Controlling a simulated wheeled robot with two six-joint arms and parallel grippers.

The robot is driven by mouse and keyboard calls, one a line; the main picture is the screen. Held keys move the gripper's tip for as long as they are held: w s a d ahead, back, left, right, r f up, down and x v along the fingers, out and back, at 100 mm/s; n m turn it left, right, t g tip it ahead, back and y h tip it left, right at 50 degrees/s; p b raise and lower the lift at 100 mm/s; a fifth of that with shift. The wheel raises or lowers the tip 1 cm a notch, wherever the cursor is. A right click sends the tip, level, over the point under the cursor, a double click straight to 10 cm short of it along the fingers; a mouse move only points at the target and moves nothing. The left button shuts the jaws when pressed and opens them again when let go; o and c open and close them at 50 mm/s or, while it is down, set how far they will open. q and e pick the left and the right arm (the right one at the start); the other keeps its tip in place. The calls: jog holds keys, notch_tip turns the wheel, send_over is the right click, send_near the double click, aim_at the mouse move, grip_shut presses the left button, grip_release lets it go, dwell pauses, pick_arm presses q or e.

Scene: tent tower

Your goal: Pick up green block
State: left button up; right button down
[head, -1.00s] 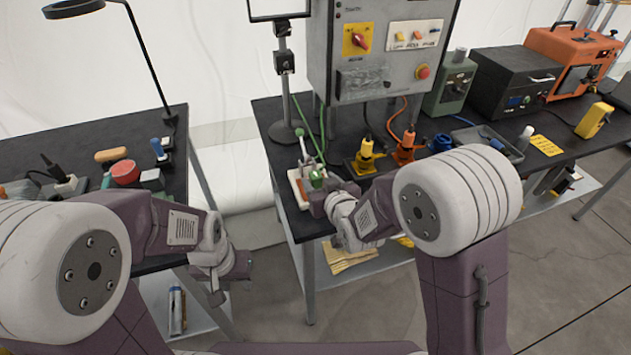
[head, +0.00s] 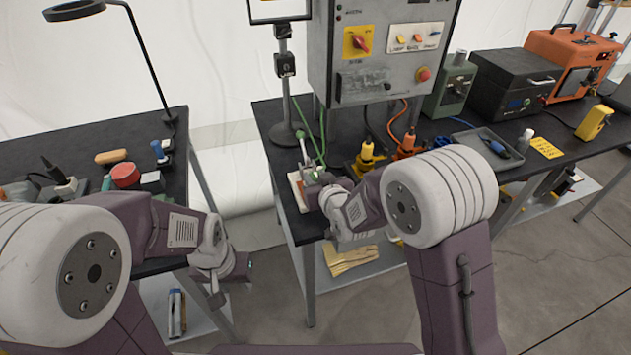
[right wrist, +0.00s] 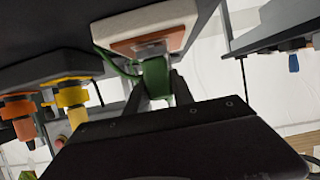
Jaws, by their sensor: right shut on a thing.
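The green block (right wrist: 156,77) shows in the right wrist view between the two fingers of my right gripper (right wrist: 158,92), which is shut on it. Behind it is a white and orange-brown base plate (right wrist: 150,32); I cannot tell whether the block touches it. In the head view the right gripper (head: 313,186) is at the left front corner of the right table, beside the plate (head: 297,190), and mostly hides the block. My left gripper (head: 240,267) hangs low between the two tables, away from the block; its finger opening cannot be made out.
Yellow (head: 367,156) and orange (head: 407,145) connectors stand to the right, below a grey control box (head: 388,50). Floor is open between the tables.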

aim_at(315, 174)
notch_tip(315, 174, up, 8)
jog(key=shift+r+p, duration=0.2)
jog(key=shift+p, duration=0.55)
jog(key=shift+r, duration=0.5)
